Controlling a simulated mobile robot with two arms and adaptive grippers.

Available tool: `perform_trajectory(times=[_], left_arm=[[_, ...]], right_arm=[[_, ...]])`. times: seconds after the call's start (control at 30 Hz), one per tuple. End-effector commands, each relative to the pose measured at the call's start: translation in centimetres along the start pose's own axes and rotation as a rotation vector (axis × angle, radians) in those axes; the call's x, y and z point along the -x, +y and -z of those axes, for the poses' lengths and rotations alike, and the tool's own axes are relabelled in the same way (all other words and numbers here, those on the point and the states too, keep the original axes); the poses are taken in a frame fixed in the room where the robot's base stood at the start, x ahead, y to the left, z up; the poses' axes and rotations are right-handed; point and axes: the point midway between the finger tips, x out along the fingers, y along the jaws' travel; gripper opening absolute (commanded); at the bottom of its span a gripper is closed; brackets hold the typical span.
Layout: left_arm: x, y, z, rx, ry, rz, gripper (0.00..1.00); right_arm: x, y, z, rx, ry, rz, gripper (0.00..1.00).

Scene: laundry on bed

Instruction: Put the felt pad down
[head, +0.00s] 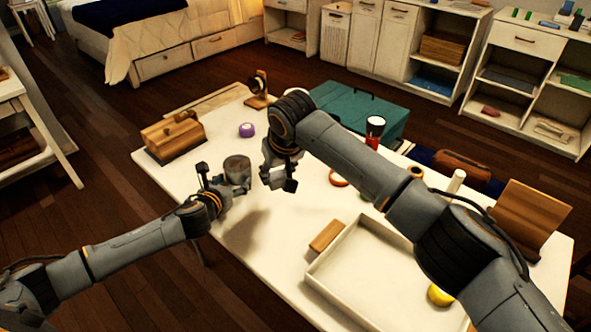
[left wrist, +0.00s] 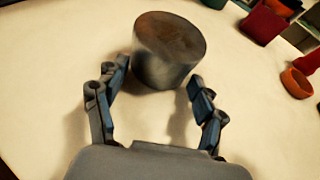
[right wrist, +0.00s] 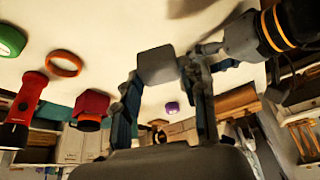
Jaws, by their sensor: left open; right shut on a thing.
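The felt pad (right wrist: 157,67) shows in the right wrist view as a small grey, square-looking piece between the fingertips of my right gripper (right wrist: 163,78). My right gripper is shut on it, and holds it over the table (head: 300,218). In the head view this gripper (head: 279,183) is right of a grey cylinder (head: 237,168), and the pad is hard to tell from the dark fingers. My left gripper (head: 222,182) is open and empty. In the left wrist view its fingers (left wrist: 158,75) point at the cylinder (left wrist: 165,60), which stands just ahead of the tips.
A purple roll (head: 247,130) and a wooden box (head: 173,137) lie beyond the grippers. The table front, left of the tray, is clear.

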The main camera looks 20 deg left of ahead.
Motion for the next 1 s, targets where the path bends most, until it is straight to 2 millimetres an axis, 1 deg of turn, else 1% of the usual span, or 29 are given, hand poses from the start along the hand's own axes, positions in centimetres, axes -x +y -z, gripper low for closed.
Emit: perform_trajectory(times=[0.03,0.1,0.2,0.47,0.63,1.0], left_arm=[[0.0,0.0,0.0,0.000,0.000,0.000,0.70],[0.0,0.0,0.0,0.000,0.000,0.000,0.70],[0.0,0.0,0.0,0.000,0.000,0.000,0.70],[0.0,0.0,0.0,0.000,0.000,0.000,0.70],[0.0,0.0,0.0,0.000,0.000,0.000,0.70],[0.0,0.0,0.0,0.000,0.000,0.000,0.70]], right_arm=[[-1.0,0.1,-0.5,-0.002,-0.004,0.000,0.23],[-2.3,0.0,-1.1,-0.002,-0.004,0.001,0.23],[-3.9,0.0,-1.7,-0.002,-0.003,0.000,0.23],[-6.0,0.0,-2.5,-0.002,-0.002,0.001,0.23],[-8.2,0.0,-3.5,-0.002,-0.002,0.000,0.23],[-8.7,0.0,-3.6,-0.002,-0.001,0.001,0.23]])
